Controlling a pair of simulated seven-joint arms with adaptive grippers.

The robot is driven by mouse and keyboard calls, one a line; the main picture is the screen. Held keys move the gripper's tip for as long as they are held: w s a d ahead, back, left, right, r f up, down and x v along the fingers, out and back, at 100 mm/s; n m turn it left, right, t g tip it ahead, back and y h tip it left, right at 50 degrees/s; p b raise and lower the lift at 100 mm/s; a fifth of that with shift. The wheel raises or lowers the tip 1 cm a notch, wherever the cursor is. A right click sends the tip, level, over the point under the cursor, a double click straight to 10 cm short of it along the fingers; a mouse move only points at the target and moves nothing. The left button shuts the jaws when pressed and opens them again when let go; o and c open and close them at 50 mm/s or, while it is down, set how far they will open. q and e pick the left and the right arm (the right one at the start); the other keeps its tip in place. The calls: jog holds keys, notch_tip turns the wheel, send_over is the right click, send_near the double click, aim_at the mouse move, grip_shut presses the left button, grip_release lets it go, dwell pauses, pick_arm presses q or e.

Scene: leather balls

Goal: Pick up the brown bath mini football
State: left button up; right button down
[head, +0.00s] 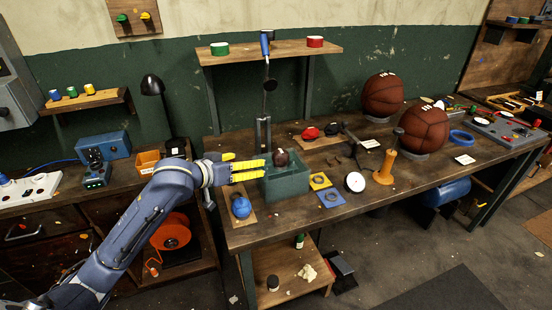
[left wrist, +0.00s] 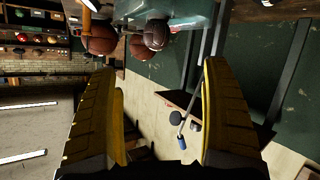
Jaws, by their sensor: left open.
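A small dark brown ball (head: 281,158), the mini football, sits on top of a green box (head: 287,184) on the workbench. It also shows in the left wrist view (left wrist: 156,35), near the top, beside the green box surface (left wrist: 178,11). My left gripper (head: 263,168) is open, its yellow fingers pointing right toward the ball, just left of it and apart from it. In the left wrist view the gripper (left wrist: 162,68) has nothing between its fingers. My right gripper is not in view.
Two large brown balls (head: 384,94) (head: 424,128) stand at the bench's back right. An orange stand (head: 386,167) and a white round dial (head: 355,182) are right of the box. A blue object (head: 241,207) lies below my gripper. A blue-handled upright tool (head: 266,72) rises behind.

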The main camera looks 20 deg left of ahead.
aim_at(275, 158)
pick_arm(q)
jog(key=x, duration=1.7)
jog(key=shift+d, duration=0.4)
jog(key=shift+c, duration=0.3)
jog(key=shift+r, duration=0.1)
jog(key=c, duration=1.3)
